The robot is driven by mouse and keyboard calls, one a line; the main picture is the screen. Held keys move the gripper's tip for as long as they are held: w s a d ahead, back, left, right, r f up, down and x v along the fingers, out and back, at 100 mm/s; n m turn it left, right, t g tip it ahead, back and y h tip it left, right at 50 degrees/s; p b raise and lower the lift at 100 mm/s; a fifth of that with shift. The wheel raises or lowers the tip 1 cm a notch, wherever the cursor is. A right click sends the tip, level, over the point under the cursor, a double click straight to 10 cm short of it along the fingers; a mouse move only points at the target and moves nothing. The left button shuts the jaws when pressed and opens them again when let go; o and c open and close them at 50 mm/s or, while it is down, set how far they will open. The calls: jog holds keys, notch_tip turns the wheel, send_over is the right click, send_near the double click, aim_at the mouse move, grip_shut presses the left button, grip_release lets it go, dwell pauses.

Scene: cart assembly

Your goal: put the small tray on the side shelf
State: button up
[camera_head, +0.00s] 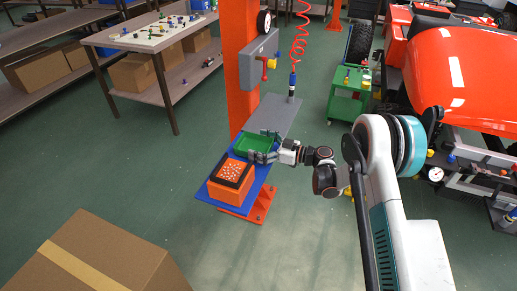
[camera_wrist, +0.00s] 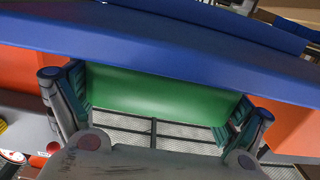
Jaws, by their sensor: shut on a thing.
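The small green tray (camera_head: 257,142) is at the blue part (camera_head: 262,172) of the side shelf, behind the orange box. My gripper (camera_head: 270,155) reaches it from the right and is shut on its near side. In the wrist view the green wall of the tray (camera_wrist: 160,92) fills the space between my two fingers, with the blue shelf edge (camera_wrist: 160,40) beyond it. I cannot tell whether the tray rests on the shelf or is held just above it. The grey part of the shelf (camera_head: 278,110) behind it looks bare.
An orange box (camera_head: 225,192) with a black-framed top stands on the blue part in front of the tray. An orange column (camera_head: 238,60) with a grey control box (camera_head: 258,62) rises beside the shelf. A green cart (camera_head: 345,105) and a red vehicle (camera_head: 450,75) stand right.

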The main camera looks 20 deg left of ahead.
jog(key=shift+f, duration=0.35)
jog(key=shift+r, duration=0.1)
jog(key=o, duration=0.8)
